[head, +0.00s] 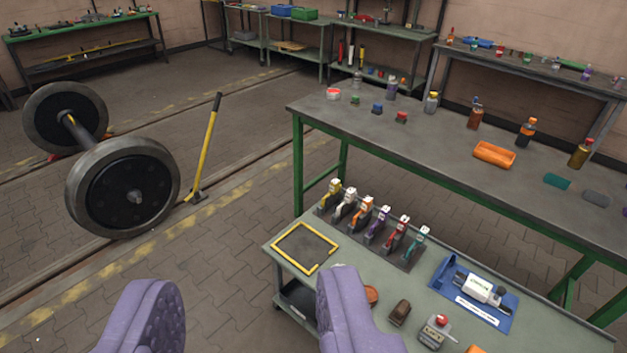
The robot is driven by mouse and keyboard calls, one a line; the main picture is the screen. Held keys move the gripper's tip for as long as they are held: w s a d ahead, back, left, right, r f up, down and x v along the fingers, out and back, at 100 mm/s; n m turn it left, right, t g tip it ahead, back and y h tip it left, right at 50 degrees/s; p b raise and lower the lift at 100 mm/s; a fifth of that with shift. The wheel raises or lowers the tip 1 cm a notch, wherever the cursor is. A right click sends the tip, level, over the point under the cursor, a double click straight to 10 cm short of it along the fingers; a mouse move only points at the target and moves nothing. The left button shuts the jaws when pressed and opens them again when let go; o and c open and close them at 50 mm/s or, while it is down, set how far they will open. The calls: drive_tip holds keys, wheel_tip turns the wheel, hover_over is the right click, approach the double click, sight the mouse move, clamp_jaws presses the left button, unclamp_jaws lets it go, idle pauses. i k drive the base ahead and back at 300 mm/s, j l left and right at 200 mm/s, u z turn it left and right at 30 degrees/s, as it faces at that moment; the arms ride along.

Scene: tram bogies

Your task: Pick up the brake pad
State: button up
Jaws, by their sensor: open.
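My gripper (248,284) is open and empty, its two purple padded fingers spread wide at the bottom of the view. A small dark brown block (400,312), which looks like the brake pad, lies on the grey-green cart top (340,258), to the right of my right finger. A reddish-brown rounded thing (372,295) sits just left of it, partly hidden by that finger; I cannot tell what it is. Neither finger is seen touching the block.
The cart also holds a yellow-framed square (305,246), a row of colored-handled tools (370,222), a blue tray (492,313) and a red-topped grey device (436,330). A green-legged bench (440,140) stands behind. A wheelset (122,188) and yellow-handled tool (208,145) are left.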

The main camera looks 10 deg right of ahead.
sight(363, 217)
drive_tip(key=i+u, duration=0.35)
drive_tip(key=i, duration=0.45)
drive_tip(key=i+l+u, duration=0.15)
drive_tip(key=i+u, duration=0.25)
drive_tip(key=i, duration=0.35)
drive_tip(key=i+z, duration=0.3)
drive_tip(key=i+j+z, duration=0.25)
drive_tip(key=i, duration=0.3)
drive_tip(key=i+l+z, duration=0.1)
drive_tip(key=z, duration=0.35)
drive_tip(key=i+z, duration=0.25)
drive_tip(key=z, duration=0.25)
drive_tip(key=i+z, duration=0.2)
drive_tip(key=z, duration=0.25)
